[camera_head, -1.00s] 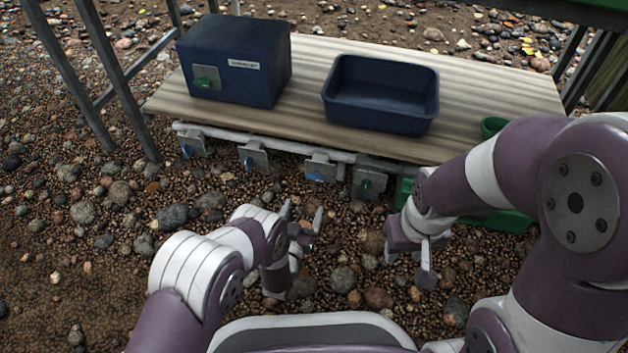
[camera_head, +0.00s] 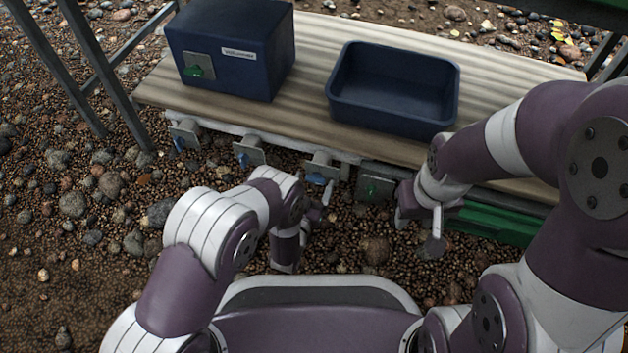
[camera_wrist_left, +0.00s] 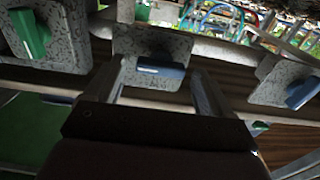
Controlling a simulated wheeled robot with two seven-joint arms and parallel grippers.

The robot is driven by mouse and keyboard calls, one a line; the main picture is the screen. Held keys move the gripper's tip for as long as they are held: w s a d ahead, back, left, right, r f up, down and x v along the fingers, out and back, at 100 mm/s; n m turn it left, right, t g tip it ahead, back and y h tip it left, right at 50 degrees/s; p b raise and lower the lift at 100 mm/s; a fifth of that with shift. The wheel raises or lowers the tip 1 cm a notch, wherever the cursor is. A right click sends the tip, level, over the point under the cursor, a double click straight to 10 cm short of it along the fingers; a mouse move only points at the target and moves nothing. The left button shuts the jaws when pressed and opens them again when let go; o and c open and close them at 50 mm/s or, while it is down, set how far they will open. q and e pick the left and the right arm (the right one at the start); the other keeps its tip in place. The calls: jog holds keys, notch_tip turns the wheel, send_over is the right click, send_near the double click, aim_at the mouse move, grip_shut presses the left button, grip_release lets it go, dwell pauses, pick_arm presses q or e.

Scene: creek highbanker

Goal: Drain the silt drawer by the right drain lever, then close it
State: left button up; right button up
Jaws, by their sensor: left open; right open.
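Several small levers on speckled grey plates line the bench's front edge. In the head view, three have blue handles, and the rightmost blue lever (camera_head: 317,178) is just beyond my left gripper (camera_head: 320,206). A green-handled lever (camera_head: 372,190) is right of it. In the left wrist view, my open left fingers (camera_wrist_left: 160,88) point at the blue lever (camera_wrist_left: 160,68), its handle between them in the picture; I cannot tell contact. The green lever (camera_wrist_left: 30,35) shows at left. My right gripper (camera_head: 418,230) is open and empty, in front of a green drawer-like part (camera_head: 495,222), partly hidden by my arm.
A ribbed bench (camera_head: 300,118) carries a dark blue labelled box (camera_head: 235,75) with a green handle on its front plate, and an open, empty blue tub (camera_head: 393,128). Metal legs stand at left. Gravel with stones covers the ground.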

pick_arm(q)
jog(key=c, duration=1.1)
jog(key=shift+o, duration=0.2)
jog(key=shift+r+n, duration=0.1)
jog(key=shift+n, duration=0.3)
jog(key=n+p, duration=0.2)
jog(key=n, duration=0.1)
jog(key=n+p, duration=0.1)
jog(key=n, duration=0.3)
jog(key=shift+a, duration=0.15)
jog(key=n+p, duration=0.1)
jog(key=n, duration=0.4)
jog(key=shift+f, duration=0.2)
jog(key=n+p, duration=0.1)
jog(key=n, duration=0.4)
jog(key=shift+a+f, duration=0.1)
jog(key=shift+f, duration=0.05)
